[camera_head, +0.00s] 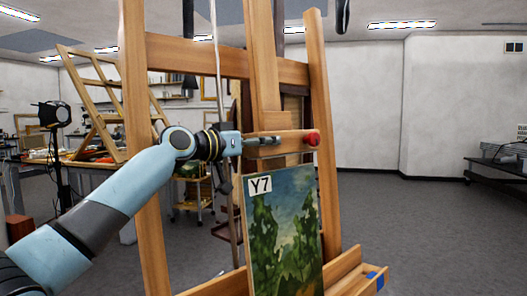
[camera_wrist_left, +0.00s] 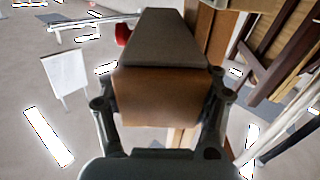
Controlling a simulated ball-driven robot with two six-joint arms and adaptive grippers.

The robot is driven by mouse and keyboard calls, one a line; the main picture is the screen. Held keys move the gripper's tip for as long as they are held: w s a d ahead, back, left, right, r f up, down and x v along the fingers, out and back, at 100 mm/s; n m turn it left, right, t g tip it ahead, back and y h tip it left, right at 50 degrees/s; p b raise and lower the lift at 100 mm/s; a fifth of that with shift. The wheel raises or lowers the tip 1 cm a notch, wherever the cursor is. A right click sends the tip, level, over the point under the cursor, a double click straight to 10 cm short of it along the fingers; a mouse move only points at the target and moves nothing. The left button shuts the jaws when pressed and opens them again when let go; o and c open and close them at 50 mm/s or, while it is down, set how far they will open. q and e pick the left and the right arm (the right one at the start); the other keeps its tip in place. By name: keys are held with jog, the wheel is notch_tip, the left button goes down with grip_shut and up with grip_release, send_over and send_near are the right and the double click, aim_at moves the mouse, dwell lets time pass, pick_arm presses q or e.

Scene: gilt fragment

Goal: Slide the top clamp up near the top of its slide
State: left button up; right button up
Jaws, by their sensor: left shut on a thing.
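The top clamp (camera_head: 291,144) is a wooden block with a red knob (camera_head: 312,138) on its right end, on the upright wooden slide (camera_head: 262,62) of the big easel. My left gripper (camera_head: 265,141) is shut on the clamp's left part. In the left wrist view the clamp (camera_wrist_left: 155,97) sits between the two dark fingers, and the red knob (camera_wrist_left: 123,34) shows beyond it. The clamp is low on the slide, just above the top edge of a painting (camera_head: 284,235) labelled Y7. My right gripper is not in view.
The easel's posts (camera_head: 134,120) stand on both sides, joined by a crossbar (camera_head: 220,62) behind the slide. The painting rests at the lower ledge (camera_head: 350,277). A cluttered workbench (camera_head: 95,172) and a smaller easel stand at left. The floor at right is clear.

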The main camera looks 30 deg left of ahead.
pick_arm(q)
jog(key=r+p, duration=0.1)
jog(key=r, duration=0.2)
jog(key=a+r+p, duration=0.1)
jog(key=r, duration=0.3)
jog(key=r+p, duration=0.1)
jog(key=r, duration=0.2)
jog(key=shift+w+a+r, duration=0.15)
jog(key=shift+w+r, duration=0.05)
jog(key=shift+w, duration=0.05)
jog(key=o, duration=1.6)
jog(key=shift+f, duration=0.1)
jog(key=shift+o, duration=0.2)
jog(key=shift+f, duration=0.1)
jog(key=shift+s+a+f, duration=0.1)
jog(key=shift+s+a, duration=0.15)
jog(key=shift+s, duration=0.2)
jog(key=v, duration=1.1)
